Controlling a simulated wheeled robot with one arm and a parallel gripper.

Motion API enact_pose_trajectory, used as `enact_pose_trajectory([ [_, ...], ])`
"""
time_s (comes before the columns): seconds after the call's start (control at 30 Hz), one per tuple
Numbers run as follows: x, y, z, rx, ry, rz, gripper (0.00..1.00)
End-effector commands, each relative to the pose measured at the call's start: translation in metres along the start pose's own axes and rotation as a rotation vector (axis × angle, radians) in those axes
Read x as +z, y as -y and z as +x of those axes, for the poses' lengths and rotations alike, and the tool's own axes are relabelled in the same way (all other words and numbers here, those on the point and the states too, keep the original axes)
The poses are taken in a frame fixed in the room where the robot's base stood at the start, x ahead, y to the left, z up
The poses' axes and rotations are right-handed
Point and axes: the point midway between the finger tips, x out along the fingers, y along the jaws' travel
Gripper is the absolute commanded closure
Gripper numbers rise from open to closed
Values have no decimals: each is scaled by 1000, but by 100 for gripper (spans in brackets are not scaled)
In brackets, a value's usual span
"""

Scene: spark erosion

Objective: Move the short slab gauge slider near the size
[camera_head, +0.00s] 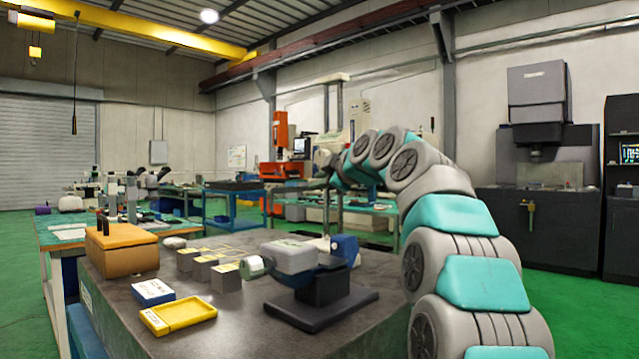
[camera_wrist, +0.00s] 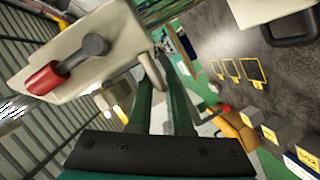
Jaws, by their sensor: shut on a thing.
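My gripper (camera_wrist: 157,62) shows in the wrist view as two dark green fingers. They are shut on a beige piece (camera_wrist: 112,48) that carries a grey round knob and a red-ended rod. I take this to be the gauge slider, though its full shape and any size marks cannot be read. In the head view the end of my arm (camera_head: 328,162) is beyond the grey bench, raised and small. A tall beige frame with upright posts (camera_head: 338,78) shows beside it. I cannot tell whether the frame belongs to the gauge or stands behind.
The grey bench (camera_head: 240,305) carries a grey-and-blue instrument on a black base (camera_head: 320,312), several yellow-labelled blocks (camera_head: 226,280), a yellow tray (camera_head: 178,316), a blue-and-white box (camera_head: 153,292) and an orange box (camera_head: 122,257). The wrist view shows yellow frames (camera_wrist: 255,72) on its top.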

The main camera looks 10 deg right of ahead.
Motion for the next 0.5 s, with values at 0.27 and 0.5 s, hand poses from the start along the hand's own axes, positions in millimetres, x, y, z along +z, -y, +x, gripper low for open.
enact_pose_trajectory([
  [0.27,21,34,11,-5,0,0,100],
  [0.5,31,50,14,-5,0,0,100],
])
